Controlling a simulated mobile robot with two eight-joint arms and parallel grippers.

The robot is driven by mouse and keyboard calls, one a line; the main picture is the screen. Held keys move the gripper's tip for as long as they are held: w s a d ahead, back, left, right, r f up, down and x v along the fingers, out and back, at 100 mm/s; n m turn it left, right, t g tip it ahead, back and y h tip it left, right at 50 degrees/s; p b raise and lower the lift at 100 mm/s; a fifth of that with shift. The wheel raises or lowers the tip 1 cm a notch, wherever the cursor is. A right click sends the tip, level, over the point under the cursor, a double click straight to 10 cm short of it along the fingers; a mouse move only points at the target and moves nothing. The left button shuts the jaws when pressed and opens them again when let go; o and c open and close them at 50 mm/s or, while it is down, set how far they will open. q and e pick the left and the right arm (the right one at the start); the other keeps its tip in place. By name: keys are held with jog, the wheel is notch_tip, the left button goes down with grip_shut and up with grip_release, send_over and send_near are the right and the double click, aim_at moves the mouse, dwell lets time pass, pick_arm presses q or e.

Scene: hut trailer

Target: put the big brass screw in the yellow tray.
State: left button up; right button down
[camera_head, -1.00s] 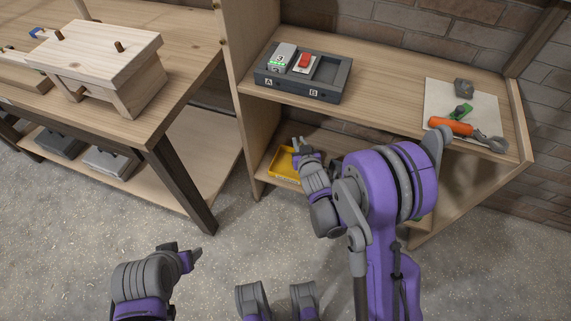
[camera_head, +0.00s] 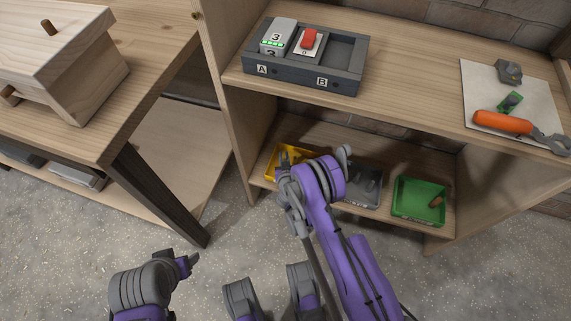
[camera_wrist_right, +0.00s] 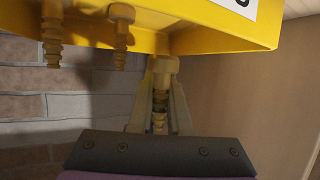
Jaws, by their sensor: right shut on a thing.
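The yellow tray (camera_head: 271,172) stands on the lower shelf at its left end, partly hidden by my right arm. It also fills the top of the right wrist view (camera_wrist_right: 200,38). My right gripper (camera_wrist_right: 161,95) is shut on a brass screw (camera_wrist_right: 165,70), with the head beyond the fingertips, close to the tray's edge. In the head view my right gripper (camera_head: 287,158) is at the tray; the held screw cannot be made out there. Two other brass-coloured screws (camera_wrist_right: 53,35) (camera_wrist_right: 121,35) show beside the tray's edge. My left gripper (camera_head: 190,262) is low over the floor, its opening unclear.
A grey tray (camera_head: 367,200) and a green tray (camera_head: 417,214) stand right of the yellow one. The upper shelf (camera_head: 410,80) is close above, with a dark holder (camera_head: 300,75) and an orange-handled tool (camera_head: 503,122). A workbench (camera_head: 150,75) stands at left.

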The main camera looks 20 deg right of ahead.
jog(key=shift+f+b, duration=0.55)
jog(key=shift+f, duration=1.85)
jog(key=shift+f, duration=0.15)
jog(key=c, duration=0.8)
grip_release()
jog(key=shift+c, duration=0.2)
